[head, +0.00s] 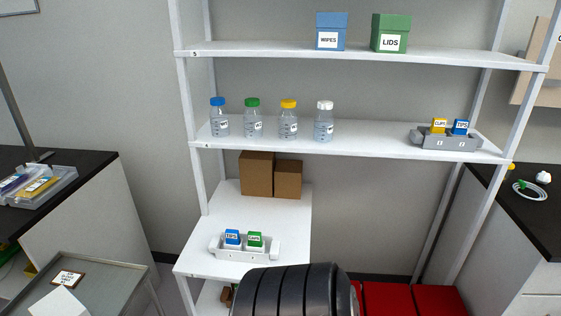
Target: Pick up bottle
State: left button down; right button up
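Several clear bottles with white labels stand upright in a row on the left part of the middle white shelf (370,138). From left to right they are a blue-capped bottle (219,123), a green-capped bottle (253,124), a yellow-capped bottle (288,125) and a white-capped bottle (323,126). There are gaps between them. Neither of my grippers shows in the head view, so whether they are open or shut is hidden.
A blue WIPES box (331,22) and green LIDS box (391,24) stand on the upper shelf. A grey holder (450,142) sits at the middle shelf's right end. Brown boxes (257,173) and a white holder (245,255) stand lower. A grey cart (100,270) is at lower left.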

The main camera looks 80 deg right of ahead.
aim_at(219, 115)
jog(key=z, duration=2.2)
